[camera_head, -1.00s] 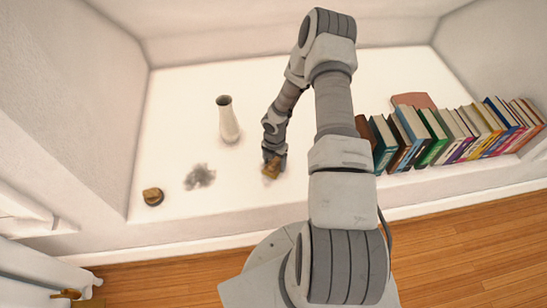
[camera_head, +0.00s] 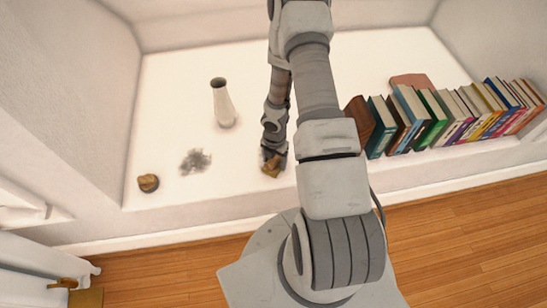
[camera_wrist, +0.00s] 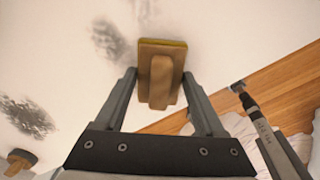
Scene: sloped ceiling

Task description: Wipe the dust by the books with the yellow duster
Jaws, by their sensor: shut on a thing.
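My gripper (camera_head: 273,158) is shut on a tan block-like duster with a yellow edge (camera_wrist: 162,62), low over the white ledge. I cannot tell whether the duster touches the surface. It also shows in the head view (camera_head: 270,169). A grey dust patch (camera_head: 195,161) lies on the ledge to the left of my gripper; it also shows in the wrist view (camera_wrist: 26,115). Another grey smudge (camera_wrist: 110,40) shows just left of the duster in the wrist view; I cannot tell what it is. The books (camera_head: 440,115) stand in a row at the right. My arm hides part of the ledge beside them.
A second brown block-like duster (camera_head: 148,183) sits at the ledge's left end. A pale vase (camera_head: 223,103) stands behind and left of my gripper. A reddish-brown object (camera_head: 410,80) lies behind the books. The ledge (camera_head: 165,110) has walls around it; wooden floor lies in front.

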